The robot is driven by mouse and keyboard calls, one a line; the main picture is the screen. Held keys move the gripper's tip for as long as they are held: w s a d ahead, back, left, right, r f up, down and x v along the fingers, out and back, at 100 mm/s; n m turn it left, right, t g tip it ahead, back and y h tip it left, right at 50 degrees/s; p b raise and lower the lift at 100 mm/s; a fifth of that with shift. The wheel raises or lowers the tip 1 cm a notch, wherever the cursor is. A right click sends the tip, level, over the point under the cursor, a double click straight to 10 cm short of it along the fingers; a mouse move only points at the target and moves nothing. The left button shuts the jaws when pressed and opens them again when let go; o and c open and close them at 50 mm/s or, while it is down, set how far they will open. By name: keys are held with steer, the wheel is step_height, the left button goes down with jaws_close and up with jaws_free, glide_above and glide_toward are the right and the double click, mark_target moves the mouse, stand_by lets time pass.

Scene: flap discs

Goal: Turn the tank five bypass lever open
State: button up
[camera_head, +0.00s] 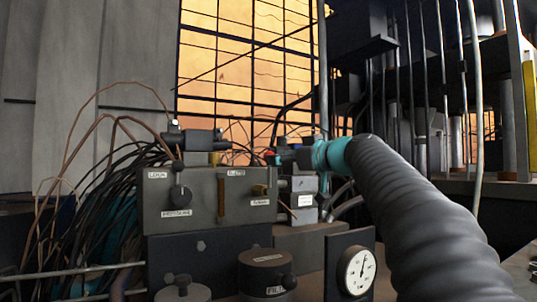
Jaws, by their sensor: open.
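A grey control box (207,213) stands left of centre with several small white labels, too small to read surely. I cannot tell which part is the tank five bypass lever. My gripper (280,158) is beyond my arm's teal joint, above the pale block and the box's right end. It is open; its fingertips are small and dark against clutter.
A black cylinder (267,272) and a round white gauge (357,271) stand in front. Black cables (85,200) and copper tubes crowd the left. A dark horizontal cylinder (197,140) sits above the box. Upright pipes and a platform (490,188) fill the right.

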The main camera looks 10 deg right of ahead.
mark_target(269, 172)
steer(key=shift+p+x, duration=0.6)
steer(key=shift+x, duration=1.95)
steer(key=shift+s, duration=0.1)
jaws_close()
